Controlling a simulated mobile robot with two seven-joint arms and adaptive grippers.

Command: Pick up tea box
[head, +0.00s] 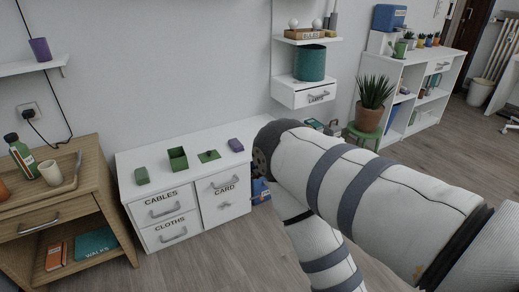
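A white desk (190,205) with drawers marked CABLES, CLOTHS and CARD stands left of the middle. On its top are a small green block-like item (142,176), an open green box (178,158), a flat green lid with a knob (208,156) beside it, and a small purple item (236,145). I cannot tell from any label which one is the tea box. My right arm crosses the right half of the view and hides part of the floor. Its gripper is out of view. My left arm and gripper are not in view.
A wooden cabinet (45,200) with a bottle (20,152) and a cup (50,172) stands at the left. A wall shelf (308,88) holds a teal pot (309,63). A plant (372,100) stands on a green stool. The floor before the desk is clear.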

